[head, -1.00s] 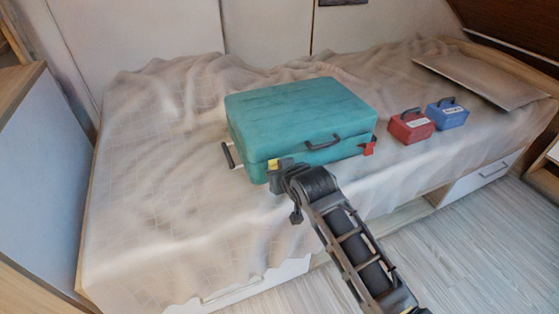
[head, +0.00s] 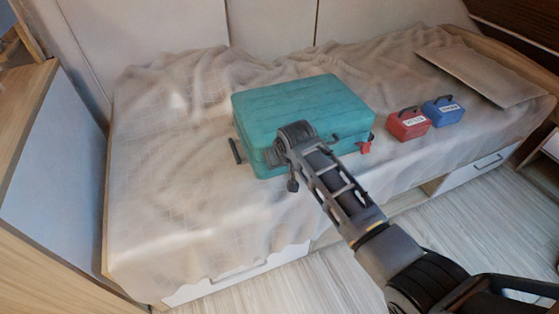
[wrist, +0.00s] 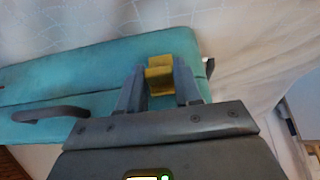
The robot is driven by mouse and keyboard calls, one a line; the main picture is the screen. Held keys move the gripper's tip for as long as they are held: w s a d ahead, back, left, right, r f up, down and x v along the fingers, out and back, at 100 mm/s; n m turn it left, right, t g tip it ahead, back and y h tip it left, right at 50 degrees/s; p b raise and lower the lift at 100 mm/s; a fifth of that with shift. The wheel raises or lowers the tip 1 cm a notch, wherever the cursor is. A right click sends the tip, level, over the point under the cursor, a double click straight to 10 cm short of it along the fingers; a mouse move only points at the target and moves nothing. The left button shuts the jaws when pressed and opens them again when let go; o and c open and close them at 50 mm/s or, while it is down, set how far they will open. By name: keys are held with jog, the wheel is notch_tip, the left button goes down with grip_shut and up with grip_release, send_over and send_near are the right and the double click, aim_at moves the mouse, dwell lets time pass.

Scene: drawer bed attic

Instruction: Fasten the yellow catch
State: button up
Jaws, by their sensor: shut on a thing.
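The yellow catch (wrist: 160,75) sits on the front of the teal suitcase (head: 300,100), near one end of its lid seam. It shows in the wrist view between the two fingers of my gripper (wrist: 160,88), which is shut on it. In the head view my gripper (head: 277,155) is at the suitcase's front left and hides the catch. The suitcase lies flat with its lid down on the bed. A red catch (head: 366,145) shows at the suitcase's front right corner. The dark carry handle (wrist: 50,114) is in the wrist view left of my gripper.
A red box (head: 408,125) and a blue box (head: 443,112) with handles stand on the bed right of the suitcase. A dark side handle (head: 235,151) is at the suitcase's left end. The rumpled bed cover (head: 170,200) is clear at the left.

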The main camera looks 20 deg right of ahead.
jog(key=shift+w+r, duration=0.1)
jog(key=o, duration=1.1)
jog(key=shift+c, duration=0.2)
jog(key=p+v, duration=0.1)
jog(key=v, duration=0.6)
jog(key=shift+s+r, duration=0.2)
jog(key=shift+r, duration=0.1)
jog(key=shift+f, duration=0.1)
